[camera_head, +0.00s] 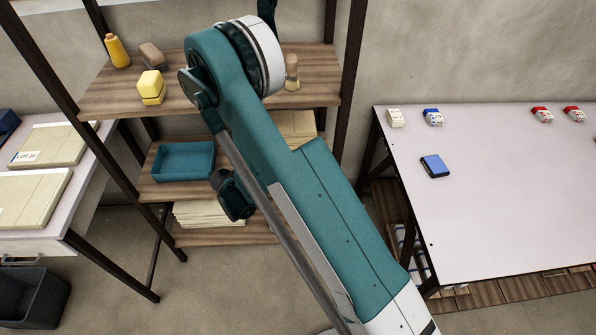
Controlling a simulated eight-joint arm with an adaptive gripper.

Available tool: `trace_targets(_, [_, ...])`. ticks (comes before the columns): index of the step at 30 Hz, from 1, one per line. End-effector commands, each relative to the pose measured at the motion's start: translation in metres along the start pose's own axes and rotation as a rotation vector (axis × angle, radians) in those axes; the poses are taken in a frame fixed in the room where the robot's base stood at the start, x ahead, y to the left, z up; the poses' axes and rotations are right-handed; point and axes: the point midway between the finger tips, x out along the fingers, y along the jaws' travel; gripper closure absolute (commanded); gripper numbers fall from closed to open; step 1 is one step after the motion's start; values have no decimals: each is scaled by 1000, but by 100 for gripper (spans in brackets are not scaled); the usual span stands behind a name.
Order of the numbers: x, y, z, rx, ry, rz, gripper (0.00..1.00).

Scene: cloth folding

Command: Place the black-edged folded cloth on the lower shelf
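A flat blue square piece with a black edge (435,166) lies on the white table at the right; it fits the black-edged folded cloth, though it is too small to be sure. The wooden rack in the middle has a top shelf (205,95), a middle shelf (160,188) and a bottom shelf (215,238). My teal arm crosses in front of the rack and hides parts of its shelves. My gripper cannot be made out.
A blue-green tray (183,161) sits on the middle shelf and a pale stack (208,214) on the bottom one. A yellow bottle (117,51), a yellow block (151,86) and a brush (291,72) stand on top. The white table (500,200) is mostly clear.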

Motion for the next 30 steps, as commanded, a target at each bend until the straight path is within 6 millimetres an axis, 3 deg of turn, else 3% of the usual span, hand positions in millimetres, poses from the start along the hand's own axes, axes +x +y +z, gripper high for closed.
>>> trace_targets(30, [6, 1, 18, -5, -5, 2, 82])
